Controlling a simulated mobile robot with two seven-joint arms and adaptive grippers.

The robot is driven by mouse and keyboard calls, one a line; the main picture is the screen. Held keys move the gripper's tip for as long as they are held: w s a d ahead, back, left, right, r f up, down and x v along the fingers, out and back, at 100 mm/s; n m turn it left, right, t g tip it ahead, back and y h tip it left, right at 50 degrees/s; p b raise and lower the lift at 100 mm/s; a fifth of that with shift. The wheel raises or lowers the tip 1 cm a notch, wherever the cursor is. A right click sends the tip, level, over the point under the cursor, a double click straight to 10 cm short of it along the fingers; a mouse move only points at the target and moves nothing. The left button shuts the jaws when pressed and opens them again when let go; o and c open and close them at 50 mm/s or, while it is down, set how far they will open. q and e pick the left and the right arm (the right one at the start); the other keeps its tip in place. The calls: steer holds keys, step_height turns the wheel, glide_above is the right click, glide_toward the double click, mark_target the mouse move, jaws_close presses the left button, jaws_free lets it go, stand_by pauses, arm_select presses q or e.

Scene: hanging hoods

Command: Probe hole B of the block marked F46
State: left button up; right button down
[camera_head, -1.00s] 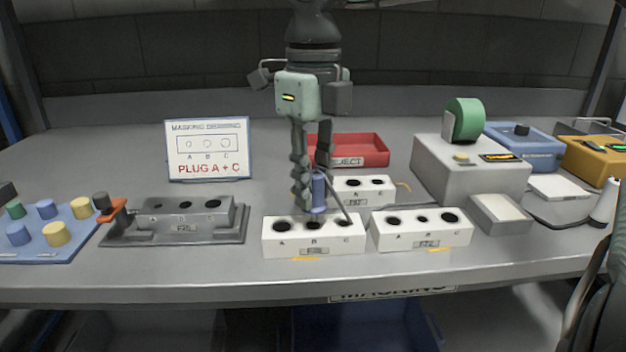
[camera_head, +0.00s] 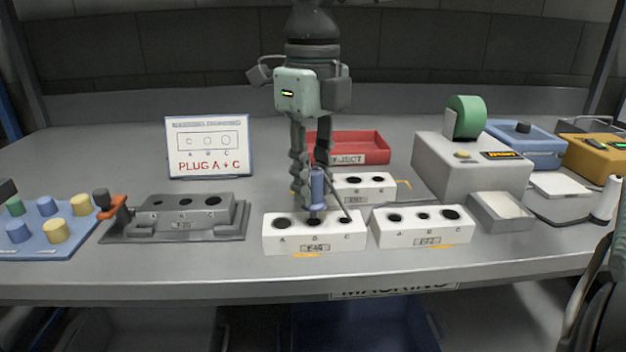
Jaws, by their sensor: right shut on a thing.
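My right gripper (camera_head: 310,170) comes down from the top middle and is shut on a blue-handled probe (camera_head: 317,188). The probe is upright, with its lower end at hole B of the front left white block (camera_head: 280,243). I cannot tell whether the tip is inside the hole or just above it. That block has holes A, B and C, and its small label seems to read F46. A second white block (camera_head: 420,240) stands to its right, and a third (camera_head: 378,196) stands behind, partly hidden; their labels are hard to read. My left gripper is not in view.
A grey block in a dark fixture (camera_head: 185,222) and a blue tray of plugs (camera_head: 45,238) are on the left. A drawing card (camera_head: 208,150) reads PLUG A + C. A red reject tray (camera_head: 360,147) is behind. A grey device (camera_head: 470,175) with a display stands right.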

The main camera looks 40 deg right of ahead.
steer(key=shift+f+b, duration=1.3)
steer(key=shift+f, duration=0.1)
stand_by(1.3)
stand_by(0.9)
steer(key=shift+r+p, duration=1.8)
steer(key=shift+r, duration=1.2)
